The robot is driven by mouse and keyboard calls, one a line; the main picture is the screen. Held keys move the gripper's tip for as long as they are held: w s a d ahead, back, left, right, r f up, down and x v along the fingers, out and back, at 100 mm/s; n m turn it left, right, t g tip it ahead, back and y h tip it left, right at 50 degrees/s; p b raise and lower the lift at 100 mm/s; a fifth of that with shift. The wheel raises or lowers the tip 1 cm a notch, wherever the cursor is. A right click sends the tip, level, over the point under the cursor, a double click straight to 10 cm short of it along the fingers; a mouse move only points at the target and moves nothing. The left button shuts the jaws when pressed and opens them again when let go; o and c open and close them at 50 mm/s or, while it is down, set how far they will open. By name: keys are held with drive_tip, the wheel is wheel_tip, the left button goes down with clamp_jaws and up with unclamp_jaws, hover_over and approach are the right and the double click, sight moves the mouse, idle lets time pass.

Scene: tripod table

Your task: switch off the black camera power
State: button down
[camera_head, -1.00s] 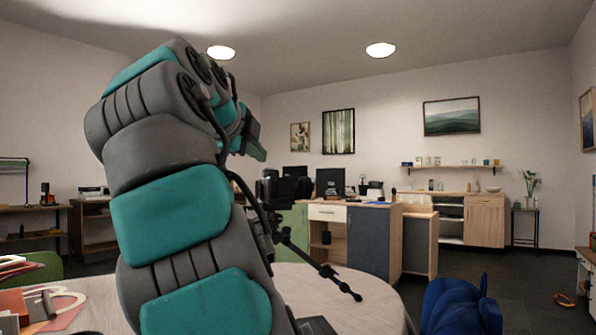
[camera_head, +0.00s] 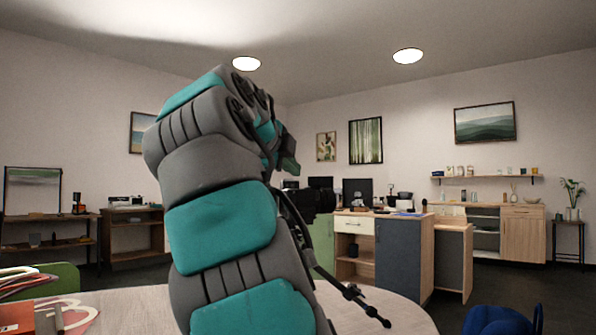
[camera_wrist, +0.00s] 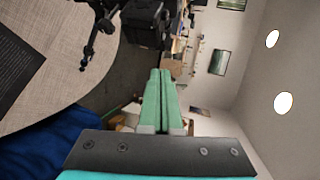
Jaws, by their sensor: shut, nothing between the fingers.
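The black camera (camera_head: 320,200) sits on a black tripod on the round table, and my arm partly covers it in the head view. A tripod leg (camera_head: 350,292) reaches down to the right. In the wrist view the black camera (camera_wrist: 143,22) is at the top, with the tripod (camera_wrist: 97,28) left of it. My gripper (camera_wrist: 160,73) has its two green fingers together with nothing between them. They are apart from the camera, which lies beyond the tips and up in the picture. The power switch cannot be made out.
The pale round table (camera_head: 385,308) fills the bottom, with papers or books (camera_head: 60,312) at left. A blue chair (camera_head: 498,320) stands at lower right. A desk (camera_head: 385,250) stands behind the tripod. A dark flat item (camera_wrist: 18,70) lies on the table in the wrist view.

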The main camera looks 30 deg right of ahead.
sight(318, 186)
drive_tip(key=r+p+x, duration=0.1)
drive_tip(key=p+x, duration=0.1)
drive_tip(key=x, duration=1)
drive_tip(key=shift+d, duration=0.15)
drive_tip(key=shift+d+f+b, duration=0.1)
drive_tip(key=shift+f+b, duration=0.1)
drive_tip(key=shift+b, duration=0.15)
drive_tip(key=shift+d+r+n+t+y+b, duration=0.1)
drive_tip(key=shift+d+n+t+y+b, duration=0.15)
drive_tip(key=shift+n+t+y+b, duration=0.3)
drive_tip(key=shift+d+n+t+y+b, duration=0.2)
drive_tip(key=shift+n+t+y+b, duration=0.1)
drive_tip(key=shift+n+t+y, duration=0.45)
drive_tip(key=shift+d+n+t+y+p, duration=0.2)
drive_tip(key=shift+d+n+t+y, duration=0.3)
drive_tip(key=shift+n+y, duration=0.35)
drive_tip(key=shift+d+n+t+y+p, duration=0.25)
drive_tip(key=shift+n+t+y, duration=0.35)
drive_tip(key=shift+n+y, duration=0.2)
drive_tip(key=shift+s, duration=0.1)
